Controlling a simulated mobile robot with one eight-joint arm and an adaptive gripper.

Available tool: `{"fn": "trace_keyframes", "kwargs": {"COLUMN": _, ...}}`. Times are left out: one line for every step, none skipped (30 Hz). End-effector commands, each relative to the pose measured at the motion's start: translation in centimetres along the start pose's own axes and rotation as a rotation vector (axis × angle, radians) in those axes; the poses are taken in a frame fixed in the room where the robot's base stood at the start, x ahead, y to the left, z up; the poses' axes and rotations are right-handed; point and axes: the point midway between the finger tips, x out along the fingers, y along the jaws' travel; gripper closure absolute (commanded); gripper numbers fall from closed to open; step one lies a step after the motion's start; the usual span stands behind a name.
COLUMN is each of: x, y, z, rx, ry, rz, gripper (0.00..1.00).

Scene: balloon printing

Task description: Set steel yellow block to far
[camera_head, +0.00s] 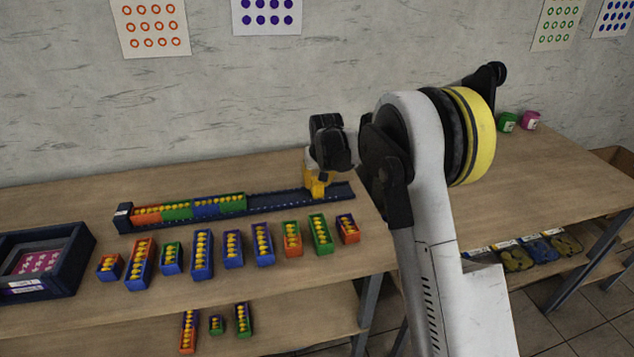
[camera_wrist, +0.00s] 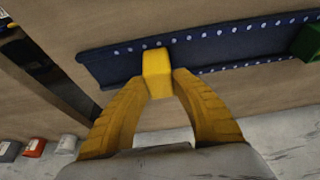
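The yellow block (camera_wrist: 157,64) sits on the dark blue rail (camera_wrist: 225,48), near the rail's end that is at the left in the wrist view. My gripper (camera_wrist: 160,86) has its two yellow fingers closed in on the block's sides. In the head view my gripper (camera_head: 317,188) is over the right part of the rail (camera_head: 275,199), and the fingers and block merge into one yellow shape there. A bare stretch of rail lies between the yellow block and a green block (camera_wrist: 308,42). The block's underside is hidden.
Red, green and blue blocks fill the rail's left part, ending with a green one (camera_head: 232,203). Several coloured blocks with yellow beads stand in a row in front, including a green one (camera_head: 320,233). A dark tray (camera_head: 78,240) is at left.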

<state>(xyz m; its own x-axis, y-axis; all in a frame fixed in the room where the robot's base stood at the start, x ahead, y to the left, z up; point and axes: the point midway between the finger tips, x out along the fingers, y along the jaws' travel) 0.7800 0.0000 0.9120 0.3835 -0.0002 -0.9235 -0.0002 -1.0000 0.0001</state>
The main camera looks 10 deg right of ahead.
Motion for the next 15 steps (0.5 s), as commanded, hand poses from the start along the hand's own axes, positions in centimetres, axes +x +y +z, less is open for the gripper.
{"fn": "trace_keyframes", "kwargs": {"x": 0.1, "y": 0.0, "z": 0.0, "rx": 0.0, "ry": 0.0, "rz": 0.0, "gripper": 1.0}}
{"fn": "trace_keyframes", "kwargs": {"x": 0.1, "y": 0.0, "z": 0.0, "rx": 0.0, "ry": 0.0, "rz": 0.0, "gripper": 1.0}}
{"fn": "trace_keyframes", "kwargs": {"x": 0.1, "y": 0.0, "z": 0.0, "rx": 0.0, "ry": 0.0, "rz": 0.0, "gripper": 1.0}}
{"fn": "trace_keyframes", "kwargs": {"x": 0.1, "y": 0.0, "z": 0.0, "rx": 0.0, "ry": 0.0, "rz": 0.0, "gripper": 1.0}}
{"fn": "trace_keyframes", "kwargs": {"x": 0.1, "y": 0.1, "z": 0.1, "rx": 0.0, "ry": 0.0, "rz": 0.0, "gripper": 1.0}}
{"fn": "trace_keyframes", "kwargs": {"x": 0.1, "y": 0.3, "z": 0.0, "rx": 0.001, "ry": 0.0, "rz": 0.0, "gripper": 1.0}}
{"fn": "trace_keyframes", "kwargs": {"x": 0.1, "y": 0.6, "z": 0.0, "rx": 0.001, "ry": -0.001, "rz": 0.0, "gripper": 1.0}}
{"fn": "trace_keyframes", "kwargs": {"x": 0.1, "y": 1.0, "z": 0.0, "rx": 0.002, "ry": -0.001, "rz": 0.001, "gripper": 1.0}}
{"fn": "trace_keyframes", "kwargs": {"x": 0.0, "y": 1.8, "z": 0.0, "rx": 0.003, "ry": -0.001, "rz": 0.001, "gripper": 1.0}}
{"fn": "trace_keyframes", "kwargs": {"x": 0.0, "y": 2.5, "z": 0.0, "rx": 0.004, "ry": -0.001, "rz": 0.001, "gripper": 1.0}}
{"fn": "trace_keyframes", "kwargs": {"x": 0.0, "y": 3.3, "z": 0.0, "rx": 0.004, "ry": -0.001, "rz": 0.002, "gripper": 1.0}}
{"fn": "trace_keyframes", "kwargs": {"x": 0.0, "y": 4.2, "z": 0.0, "rx": 0.005, "ry": -0.001, "rz": 0.002, "gripper": 1.0}}
{"fn": "trace_keyframes", "kwargs": {"x": 0.0, "y": 5.0, "z": 0.0, "rx": 0.004, "ry": -0.001, "rz": 0.002, "gripper": 1.0}}
{"fn": "trace_keyframes", "kwargs": {"x": 0.0, "y": 5.6, "z": 0.0, "rx": 0.004, "ry": -0.001, "rz": 0.003, "gripper": 1.0}}
{"fn": "trace_keyframes", "kwargs": {"x": 0.0, "y": 6.4, "z": 0.0, "rx": 0.004, "ry": -0.001, "rz": 0.002, "gripper": 1.0}}
